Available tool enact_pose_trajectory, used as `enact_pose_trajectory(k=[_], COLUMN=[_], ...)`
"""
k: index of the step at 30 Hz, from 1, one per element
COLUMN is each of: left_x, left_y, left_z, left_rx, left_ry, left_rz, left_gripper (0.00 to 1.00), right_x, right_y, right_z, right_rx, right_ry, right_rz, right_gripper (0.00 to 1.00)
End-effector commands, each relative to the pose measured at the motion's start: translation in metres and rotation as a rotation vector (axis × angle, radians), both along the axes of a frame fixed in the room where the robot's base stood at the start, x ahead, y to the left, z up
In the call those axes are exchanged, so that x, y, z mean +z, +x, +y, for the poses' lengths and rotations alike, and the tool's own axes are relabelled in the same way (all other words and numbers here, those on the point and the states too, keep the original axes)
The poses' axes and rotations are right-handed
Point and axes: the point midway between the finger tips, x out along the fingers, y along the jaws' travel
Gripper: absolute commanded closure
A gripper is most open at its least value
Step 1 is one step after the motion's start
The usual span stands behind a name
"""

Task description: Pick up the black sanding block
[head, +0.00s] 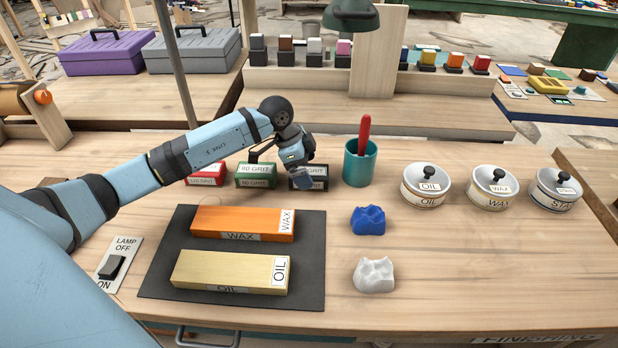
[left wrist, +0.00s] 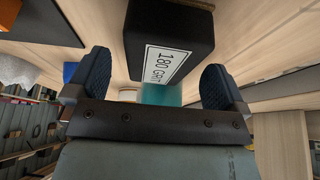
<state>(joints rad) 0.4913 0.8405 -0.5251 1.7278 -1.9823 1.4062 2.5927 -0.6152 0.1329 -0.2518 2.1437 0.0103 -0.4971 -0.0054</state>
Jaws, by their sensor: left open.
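The black sanding block (head: 318,178) stands on the bench in the head view, at the right end of a row of three labelled blocks. My left gripper (head: 300,178) is at it and covers part of it. In the left wrist view the block (left wrist: 172,28) shows a white "180 GRIT" label and lies ahead, between the lines of the two spread fingers (left wrist: 155,88). The fingers are open, with a visible gap on each side of the block. My right gripper is not in view.
A green block (head: 256,175) and a red block (head: 206,174) stand left of the black one. A teal cup (head: 360,164) with a red-handled tool stands close on its right. A dark mat (head: 165,262) with two wooden boards lies in front.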

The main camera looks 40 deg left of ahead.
Motion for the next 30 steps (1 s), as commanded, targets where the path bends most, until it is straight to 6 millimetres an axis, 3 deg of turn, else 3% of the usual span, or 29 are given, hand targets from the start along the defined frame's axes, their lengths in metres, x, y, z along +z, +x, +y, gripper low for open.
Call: enact_pose_trajectory(k=[5,20,23,28,30], left_x=[-0.023,-0.024,-0.025,-0.025,-0.024], left_y=[0.004,0.004,0.005,0.005,0.005], left_z=[-0.007,-0.008,-0.008,-0.008,-0.008], left_rx=[0.001,-0.001,-0.001,-0.001,-0.001], left_ry=[-0.001,-0.001,-0.001,-0.001,-0.001], left_rz=[0.000,-0.001,-0.001,-0.001,-0.001], left_gripper=[0.01,0.01,0.19,0.58,0.59], right_x=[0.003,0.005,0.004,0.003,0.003], right_y=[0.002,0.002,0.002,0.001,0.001], right_z=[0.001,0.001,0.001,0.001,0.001], right_rx=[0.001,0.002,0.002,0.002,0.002], right_ry=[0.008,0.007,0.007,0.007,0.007], right_rz=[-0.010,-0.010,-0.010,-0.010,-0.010], right_gripper=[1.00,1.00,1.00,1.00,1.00])
